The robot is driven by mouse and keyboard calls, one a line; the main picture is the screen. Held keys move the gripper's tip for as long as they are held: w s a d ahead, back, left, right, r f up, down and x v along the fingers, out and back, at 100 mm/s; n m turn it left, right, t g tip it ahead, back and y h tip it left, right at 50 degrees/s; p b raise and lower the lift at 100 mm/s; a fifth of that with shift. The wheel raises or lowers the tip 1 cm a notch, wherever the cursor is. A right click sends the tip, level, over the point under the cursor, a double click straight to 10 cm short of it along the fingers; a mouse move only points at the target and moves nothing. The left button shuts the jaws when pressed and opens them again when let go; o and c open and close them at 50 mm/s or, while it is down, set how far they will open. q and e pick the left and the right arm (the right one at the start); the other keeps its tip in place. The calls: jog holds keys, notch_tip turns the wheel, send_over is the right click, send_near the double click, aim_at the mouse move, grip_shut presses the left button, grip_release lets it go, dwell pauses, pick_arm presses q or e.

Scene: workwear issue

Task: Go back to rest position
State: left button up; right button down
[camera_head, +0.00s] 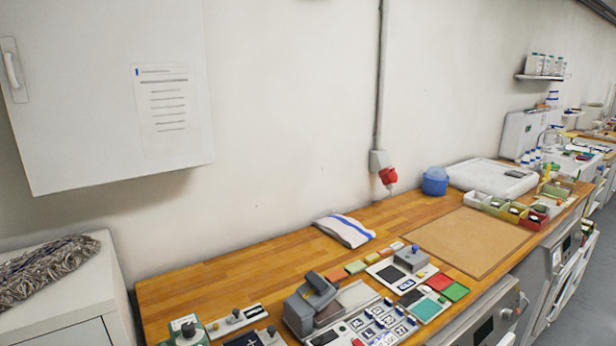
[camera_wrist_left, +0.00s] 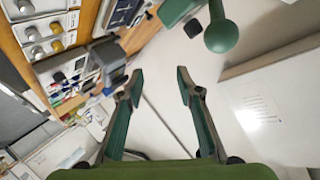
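My left gripper (camera_wrist_left: 157,85) shows in the left wrist view, with its two green fingers spread apart. Nothing is between the fingertips; pale wall shows through the gap. Neither gripper shows in the head view, and my right gripper is in no view. The task names no object. The wooden worktop (camera_head: 210,281) runs along the wall in the head view, with no arm over it.
A white wall cabinet (camera_head: 100,90) hangs at the upper left. A folded cloth (camera_head: 345,231), a grey press-like device (camera_head: 312,302), a brown mat (camera_head: 468,242), a blue container (camera_head: 435,181) and small bins (camera_head: 495,206) occupy the worktop. Its back left part is clear.

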pick_arm(q)
jog(key=s+f+n+g, duration=0.1)
jog(key=s+f+g, duration=0.35)
jog(key=s, duration=0.45)
jog(key=s+f+n+g+h, duration=0.1)
jog(key=s+f+n+g, duration=0.15)
jog(key=s+f, duration=0.45)
jog(key=s+f+n+g, duration=0.1)
jog(key=s+f+g, duration=0.3)
jog(key=s, duration=0.6)
notch_tip(320, 180, down, 32)
jog(key=s+g+b, duration=0.1)
jog(key=s+b, duration=0.1)
jog(key=b, duration=0.4)
jog(key=s+a+f+b, duration=0.2)
jog(key=s+f, duration=0.6)
jog(key=f, duration=0.2)
jog(key=s+a+f+g+b, duration=0.1)
jog(key=s+a+f+b, duration=0.1)
jog(key=s+f, duration=0.6)
notch_tip(320, 180, down, 3)
jog(key=shift+s+f+m+b, duration=0.1)
jog(key=shift+s+m+b, duration=0.25)
jog(key=shift+s+m, duration=0.1)
